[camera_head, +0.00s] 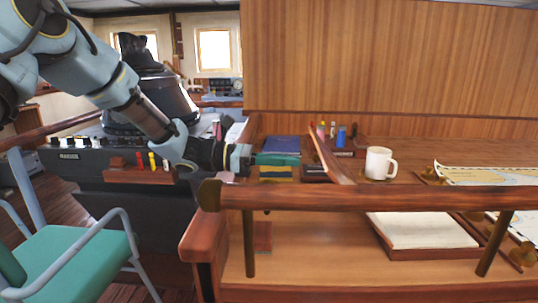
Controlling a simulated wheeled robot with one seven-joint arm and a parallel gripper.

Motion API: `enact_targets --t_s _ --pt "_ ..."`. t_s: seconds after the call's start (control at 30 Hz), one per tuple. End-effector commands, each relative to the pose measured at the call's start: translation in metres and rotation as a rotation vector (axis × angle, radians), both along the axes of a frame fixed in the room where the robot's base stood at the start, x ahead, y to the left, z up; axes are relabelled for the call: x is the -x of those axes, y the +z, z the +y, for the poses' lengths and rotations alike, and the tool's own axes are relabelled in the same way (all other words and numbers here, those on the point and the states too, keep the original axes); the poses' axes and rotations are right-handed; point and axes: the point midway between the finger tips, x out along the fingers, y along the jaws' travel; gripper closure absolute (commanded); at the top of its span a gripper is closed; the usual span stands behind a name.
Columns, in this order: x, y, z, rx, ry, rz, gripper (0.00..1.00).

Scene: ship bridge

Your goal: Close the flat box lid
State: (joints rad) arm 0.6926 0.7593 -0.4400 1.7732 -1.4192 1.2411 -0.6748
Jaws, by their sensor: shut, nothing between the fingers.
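A brown wooden lid (326,155) stands tilted up on the desk, leaning up and to the left. A dark flat box part (315,171) shows just left of the lid's lower end. The wooden rail in front and the lid hide most of the box. My gripper (246,160) comes in from the left, to the left of the lid and apart from it. It is shut and holds nothing. It is beside a green and blue stack of books.
Books (280,148) lie between my gripper and the lid. A white mug (379,163) stands right of the lid. A wooden rail (370,197) runs across the front. Small bottles (341,136) stand behind; a chart (490,175) lies at right, and a green chair (75,262) stands at left.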

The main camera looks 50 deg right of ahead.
Motion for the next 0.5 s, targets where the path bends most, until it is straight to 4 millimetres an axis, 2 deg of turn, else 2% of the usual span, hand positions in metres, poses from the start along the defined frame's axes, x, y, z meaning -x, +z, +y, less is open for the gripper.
enact_targets --t_s 0.2,0.5 --pt "0.015 0.000 -0.011 0.000 0.000 -0.001 1.00" --pt "0.016 -0.002 -0.012 0.001 0.001 -0.002 1.00"
